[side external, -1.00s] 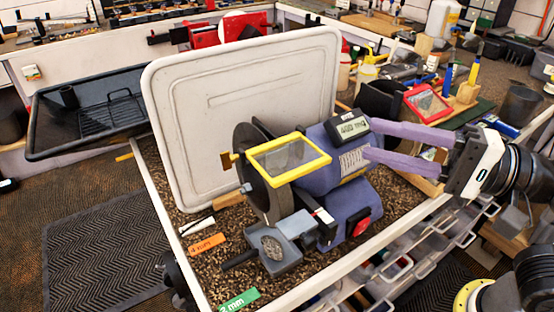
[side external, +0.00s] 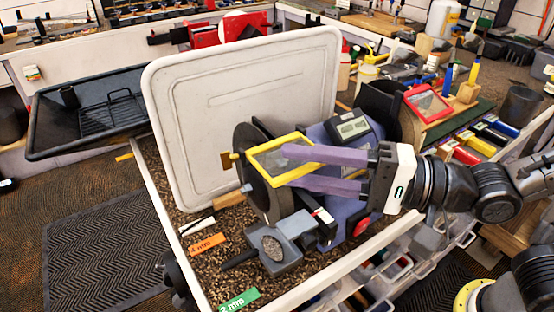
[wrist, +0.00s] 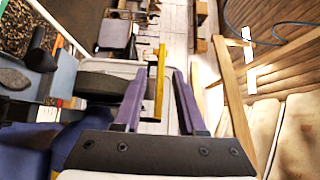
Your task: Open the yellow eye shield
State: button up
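The yellow eye shield (side external: 262,165), a yellow frame around a clear pane, sits tilted over the wheel of the blue bench grinder (side external: 350,128). My gripper (side external: 287,167) has long purple fingers and is at the shield's right side. The upper finger crosses in front of the pane, and the lower finger is just below the frame. In the wrist view the shield's yellow edge (wrist: 159,85) stands in the gap between the open fingers (wrist: 160,78), nearer the left one. I cannot tell whether either finger touches it.
A large white tray (side external: 240,60) stands upright behind the grinder. A grey tool rest (side external: 285,245) is in front of the wheel. Orange (side external: 206,244) and green (side external: 238,300) labels lie on the granular bed. A red-framed shield (side external: 427,103) stands at the right.

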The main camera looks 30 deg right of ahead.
aim_at(277, 163)
jog(key=shift+x, duration=1.8)
jog(key=shift+c, duration=0.2)
grip_shut()
